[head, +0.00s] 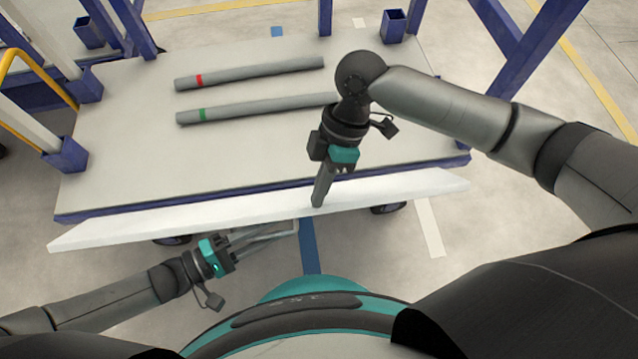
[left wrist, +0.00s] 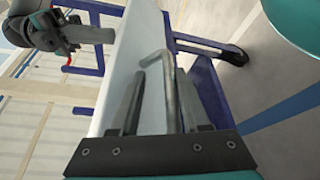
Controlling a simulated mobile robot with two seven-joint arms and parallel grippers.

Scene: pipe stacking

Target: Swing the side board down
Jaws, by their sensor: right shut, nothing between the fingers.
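The side board (head: 120,228) is a long white panel along the near edge of the cart. It shows as a narrow strip, and its exact tilt is hard to tell. In the left wrist view the board (left wrist: 130,60) lies beyond the fingers. A bent grey metal rod (left wrist: 166,75) stands between the fingers of my left gripper (left wrist: 158,105), with a gap on one side. In the head view my left gripper (head: 258,240) is below the board, its fingers apart. My right gripper (head: 320,195) is shut and empty, its fingertips at the board's middle; contact is unclear.
The cart deck (head: 130,150) carries a grey pipe with a red band (head: 250,73) and one with a green band (head: 250,107), its right end hidden by my right arm. Blue posts stand around the deck. A yellow rail (head: 35,65) is at the left. Floor is open in front.

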